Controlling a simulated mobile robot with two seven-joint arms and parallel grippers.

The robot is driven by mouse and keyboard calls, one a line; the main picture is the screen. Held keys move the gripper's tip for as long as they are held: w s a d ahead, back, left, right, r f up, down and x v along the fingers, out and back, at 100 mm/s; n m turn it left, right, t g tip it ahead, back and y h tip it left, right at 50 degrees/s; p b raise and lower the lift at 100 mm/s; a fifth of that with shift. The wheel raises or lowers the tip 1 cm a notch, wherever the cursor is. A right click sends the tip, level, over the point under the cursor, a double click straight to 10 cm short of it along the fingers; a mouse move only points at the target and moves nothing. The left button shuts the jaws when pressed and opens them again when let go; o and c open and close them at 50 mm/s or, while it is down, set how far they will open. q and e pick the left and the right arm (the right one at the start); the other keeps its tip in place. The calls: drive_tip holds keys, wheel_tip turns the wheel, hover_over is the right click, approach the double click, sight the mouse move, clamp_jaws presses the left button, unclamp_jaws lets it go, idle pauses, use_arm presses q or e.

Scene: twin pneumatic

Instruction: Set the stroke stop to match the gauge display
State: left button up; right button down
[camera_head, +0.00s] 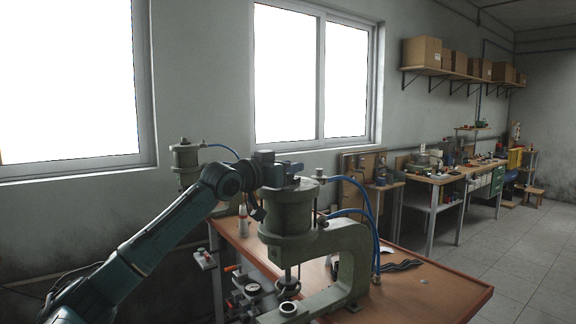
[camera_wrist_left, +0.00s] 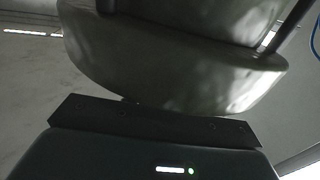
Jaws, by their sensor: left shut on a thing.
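A green-grey pneumatic press (camera_head: 345,262) stands at the front of the wooden bench, with an upright cylinder (camera_head: 290,212) on its C-shaped frame. My left gripper (camera_head: 284,172) is at the top of this cylinder, shut on a part there that looks like the stroke stop. The jaws largely hide that part. In the left wrist view the rounded cylinder body (camera_wrist_left: 170,60) fills the upper middle, close to the dark gripper body; the fingertips do not show. A round pale dial (camera_head: 252,288), perhaps the gauge, sits left of the press; its reading is too small to tell. My right gripper is not in view.
A second press cylinder (camera_head: 185,160) stands behind my left arm. Blue hoses (camera_head: 372,215) arch at the near press's right. Dark strips (camera_head: 400,265) lie on the bench (camera_head: 440,290), whose right part is mostly clear. Further benches (camera_head: 440,178) line the wall.

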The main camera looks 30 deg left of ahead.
use_arm(q)
drive_tip(key=shift+d+f+n+y+b, duration=0.2)
drive_tip(key=shift+n+y+b, duration=0.4)
drive_tip(key=shift+y, duration=0.5)
drive_tip(key=shift+n+y, duration=0.4)
drive_tip(key=shift+y, duration=0.1)
drive_tip(key=shift+a+r, duration=0.1)
drive_tip(key=shift+a, duration=0.05)
drive_tip(key=o, duration=0.9)
drive_tip(key=shift+o, duration=0.3)
drive_tip(key=shift+r, duration=0.1)
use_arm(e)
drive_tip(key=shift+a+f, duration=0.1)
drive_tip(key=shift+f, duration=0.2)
